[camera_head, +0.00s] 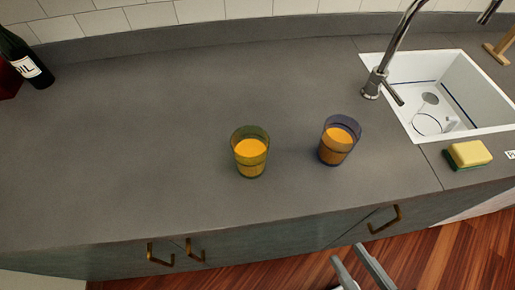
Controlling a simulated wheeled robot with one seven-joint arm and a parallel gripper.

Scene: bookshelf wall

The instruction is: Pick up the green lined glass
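A greenish see-through glass (250,152) holding orange liquid stands upright on the grey counter (150,150), near the middle of the view. A second, bluish-purple see-through glass (339,140) with orange liquid stands a short way to its right; the two are apart. My gripper (358,266) shows at the bottom edge, in front of the counter and over the wood floor. Its two grey fingers are spread apart with nothing visible between them. It is well away from both glasses, below and to the right of the green one.
A white sink (402,116) with a metal faucet (376,82) is at the right. A yellow and green sponge (468,154) lies beside it. A dark bottle (27,62) stands at far left. Cabinet handles (160,256) stick out below the counter edge. The counter left of the glasses is clear.

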